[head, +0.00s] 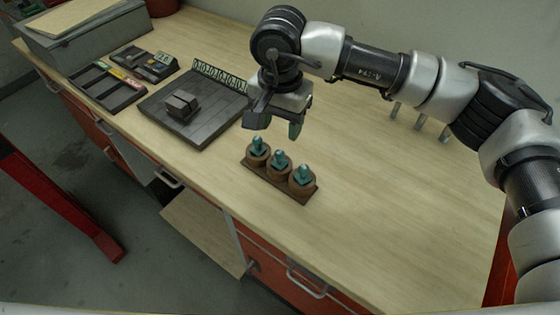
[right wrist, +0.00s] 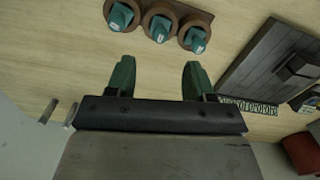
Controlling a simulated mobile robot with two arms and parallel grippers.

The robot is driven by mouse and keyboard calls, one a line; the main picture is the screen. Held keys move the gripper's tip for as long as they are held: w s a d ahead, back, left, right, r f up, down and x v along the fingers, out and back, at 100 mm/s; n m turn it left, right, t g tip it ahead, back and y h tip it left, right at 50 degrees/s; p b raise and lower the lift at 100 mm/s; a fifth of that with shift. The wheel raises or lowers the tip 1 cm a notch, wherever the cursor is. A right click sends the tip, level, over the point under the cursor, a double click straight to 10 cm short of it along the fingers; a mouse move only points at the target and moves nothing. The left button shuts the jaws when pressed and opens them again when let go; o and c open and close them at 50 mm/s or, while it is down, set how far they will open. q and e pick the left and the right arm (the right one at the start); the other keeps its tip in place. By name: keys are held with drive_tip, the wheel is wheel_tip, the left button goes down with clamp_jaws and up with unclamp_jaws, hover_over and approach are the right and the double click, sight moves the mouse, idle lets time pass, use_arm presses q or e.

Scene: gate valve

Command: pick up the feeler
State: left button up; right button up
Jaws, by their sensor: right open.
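My right gripper (head: 277,126) is open and empty above the table, with its two green fingers spread. It also shows in the right wrist view (right wrist: 160,66), with only bare table between the fingertips. I cannot tell for sure which thing is the feeler. A dark compartment tray (head: 108,96) at the left holds small red and yellow pieces. A smaller dark tray (head: 158,75) beside it holds small parts. A row of pale-marked tags (head: 218,76) stands at the back edge of a dark grey plate (head: 205,128). My left gripper is out of view.
A brown rack (head: 282,182) with three teal-topped round pieces stands near the front edge, close to my right gripper. A dark block (head: 181,104) sits on the plate. A grey box (head: 90,40) is at the back left. The table's right part (head: 400,190) is clear.

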sight(280, 152)
wheel_tip(280, 152, down, 4)
drive_tip(key=shift+p, duration=0.5)
drive_tip(key=shift+f+p, duration=0.3)
wheel_tip(280, 152, down, 4)
drive_tip(key=shift+s+r+p, duration=0.1)
drive_tip(key=shift+r+p, duration=0.1)
drive_tip(key=shift+p, duration=0.75)
drive_tip(key=shift+f, duration=0.5)
drive_tip(key=c, duration=0.8)
drive_tip(key=shift+c, duration=0.3)
drive_tip(key=shift+r, duration=0.1)
